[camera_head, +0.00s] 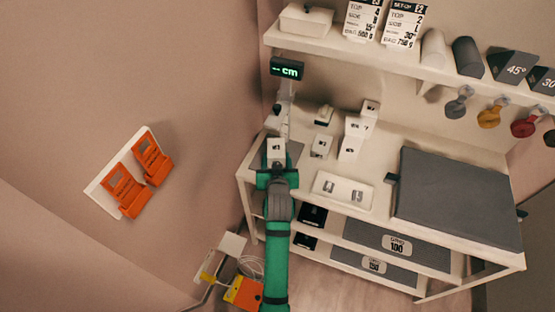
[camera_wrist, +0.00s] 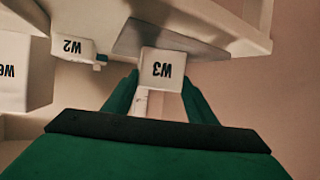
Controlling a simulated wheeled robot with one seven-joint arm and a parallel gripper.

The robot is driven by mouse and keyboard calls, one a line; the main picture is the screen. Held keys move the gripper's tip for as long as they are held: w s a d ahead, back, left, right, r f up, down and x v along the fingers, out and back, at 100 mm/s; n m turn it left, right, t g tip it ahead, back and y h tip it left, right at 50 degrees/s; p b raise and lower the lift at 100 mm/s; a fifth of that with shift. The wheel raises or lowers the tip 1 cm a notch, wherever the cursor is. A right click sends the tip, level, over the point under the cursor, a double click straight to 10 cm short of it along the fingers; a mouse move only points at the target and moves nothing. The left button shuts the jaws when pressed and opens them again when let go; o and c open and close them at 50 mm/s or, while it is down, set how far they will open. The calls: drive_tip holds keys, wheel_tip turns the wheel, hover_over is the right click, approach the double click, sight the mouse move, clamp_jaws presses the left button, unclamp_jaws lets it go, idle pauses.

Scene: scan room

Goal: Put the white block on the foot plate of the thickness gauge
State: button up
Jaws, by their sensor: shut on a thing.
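My gripper (camera_head: 277,168) is shut on the white block marked W3 (camera_head: 277,149). In the wrist view the block (camera_wrist: 162,66) sits between the two green fingers of my gripper (camera_wrist: 158,95), its label upside down. The thickness gauge (camera_head: 284,92) stands at the bench's left end, with a dark display (camera_head: 287,69) reading "-- cm". Its grey foot plate (camera_head: 294,153) shows beside and behind the block. In the wrist view the plate (camera_wrist: 135,38) lies just beyond the block. I cannot tell whether block and plate touch. My arm and the block hide part of the plate.
Other white blocks, including W2 (camera_head: 321,146), stand to the right on the bench. A white tray (camera_head: 343,190) lies near the front edge, left of a large dark panel (camera_head: 455,197). A shelf (camera_head: 400,58) runs above. Orange holders (camera_head: 137,173) hang on the left wall.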

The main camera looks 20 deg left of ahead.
drive_tip(key=shift+s+a, duration=0.1)
drive_tip(key=shift+a, duration=0.05)
drive_tip(key=o, duration=1.3)
drive_tip(key=shift+s, duration=0.1)
drive_tip(key=shift+o, duration=0.2)
